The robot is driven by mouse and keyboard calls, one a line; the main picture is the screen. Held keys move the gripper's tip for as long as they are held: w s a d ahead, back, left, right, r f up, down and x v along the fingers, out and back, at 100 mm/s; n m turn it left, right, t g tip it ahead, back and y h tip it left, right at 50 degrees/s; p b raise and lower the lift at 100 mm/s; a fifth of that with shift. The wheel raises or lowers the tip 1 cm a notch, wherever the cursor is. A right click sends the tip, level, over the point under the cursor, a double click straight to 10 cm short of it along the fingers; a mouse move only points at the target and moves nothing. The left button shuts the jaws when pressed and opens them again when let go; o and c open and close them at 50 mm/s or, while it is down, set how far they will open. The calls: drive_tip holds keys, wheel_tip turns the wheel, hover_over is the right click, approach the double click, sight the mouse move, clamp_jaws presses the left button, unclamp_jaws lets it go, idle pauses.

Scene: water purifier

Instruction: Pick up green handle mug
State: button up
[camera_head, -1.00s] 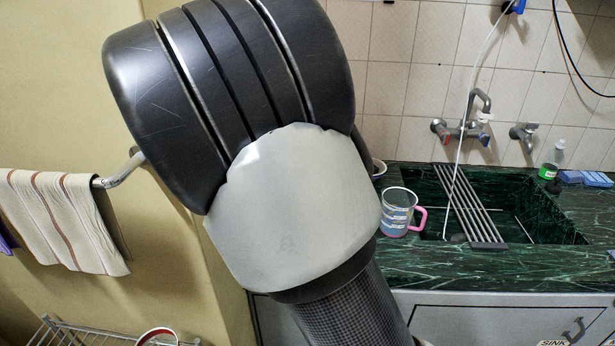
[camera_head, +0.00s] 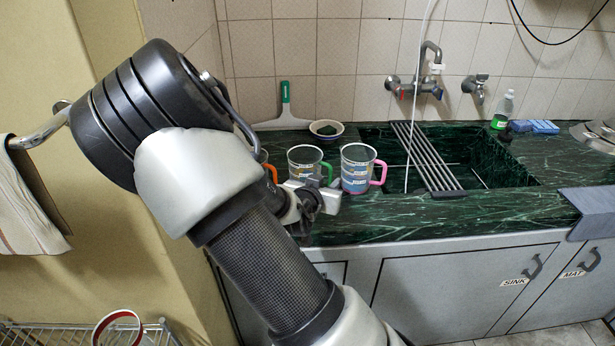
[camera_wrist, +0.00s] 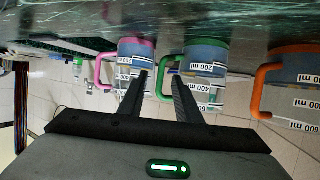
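The green handle mug (camera_head: 304,160) is a clear measuring mug standing on the green marble counter, left of the pink handle mug (camera_head: 355,168). My gripper (camera_head: 325,200) is in front of it, near counter height, and covers its lower part in the head view. In the upside-down wrist view, my gripper (camera_wrist: 160,78) is open, with its two dark fingers apart. The green handle mug (camera_wrist: 206,62) is beyond the right finger there, its green handle (camera_wrist: 166,78) near the gap between the fingertips. I see no contact. The pink handle mug (camera_wrist: 133,58) is beyond the left finger.
An orange handle mug (camera_wrist: 290,75) stands at the other side of the green one, mostly hidden by my arm in the head view. A bowl (camera_head: 326,129) and squeegee (camera_head: 286,110) are behind. The sink's metal rack (camera_head: 430,160) lies to the right.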

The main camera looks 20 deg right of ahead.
sight(330, 179)
drive_tip(key=b+x, duration=0.1)
drive_tip(key=x, duration=0.4)
drive_tip(key=shift+w+a+f, duration=0.1)
drive_tip(key=shift+c, duration=0.5)
clamp_jaws()
idle(0.8)
